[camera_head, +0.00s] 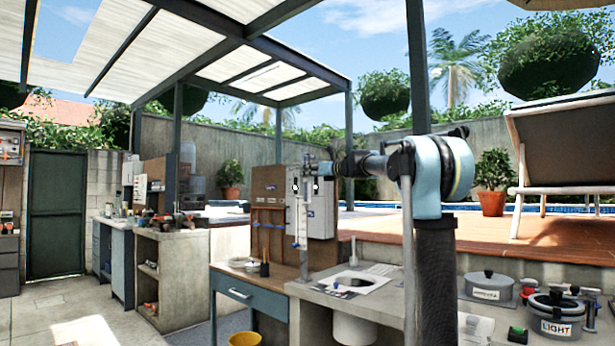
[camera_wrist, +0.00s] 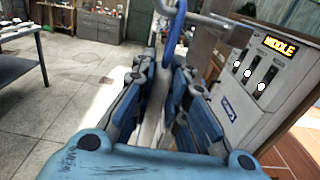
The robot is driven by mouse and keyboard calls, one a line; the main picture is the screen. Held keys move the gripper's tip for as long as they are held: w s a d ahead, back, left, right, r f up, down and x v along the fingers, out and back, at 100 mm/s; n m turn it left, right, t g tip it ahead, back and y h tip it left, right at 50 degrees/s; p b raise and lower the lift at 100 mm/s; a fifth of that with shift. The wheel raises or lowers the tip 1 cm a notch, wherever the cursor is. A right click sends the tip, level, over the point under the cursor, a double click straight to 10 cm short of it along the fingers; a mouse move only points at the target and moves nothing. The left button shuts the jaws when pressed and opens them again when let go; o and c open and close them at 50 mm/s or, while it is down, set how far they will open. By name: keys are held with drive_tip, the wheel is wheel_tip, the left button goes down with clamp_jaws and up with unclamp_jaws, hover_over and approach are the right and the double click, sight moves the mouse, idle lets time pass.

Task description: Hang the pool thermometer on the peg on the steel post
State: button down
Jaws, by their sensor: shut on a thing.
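The pool thermometer shows in the wrist view as a pale narrow body (camera_wrist: 153,128) between my fingers, with a blue cord loop (camera_wrist: 175,38) standing up beyond them. My gripper (camera_wrist: 160,75) is shut on the body. A grey steel bar with a bent end (camera_wrist: 205,22), apparently the peg, crosses just beyond the loop. I cannot tell whether the loop is around it or only in front of it. In the head view my gripper (camera_head: 326,169) is beside the top of the slim steel post (camera_head: 304,262). A pale, marked strip (camera_head: 301,222) hangs along the post.
A grey control box (camera_head: 322,212) is close behind the post; it also shows in the wrist view (camera_wrist: 238,108), with a lit "MIDDLE" sign. A concrete counter (camera_head: 385,305) and a blue-drawer table (camera_head: 255,298) stand below. Lidded pots (camera_head: 556,318) are at right. Open floor lies left.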

drive_tip(key=c, duration=1.5)
unclamp_jaws()
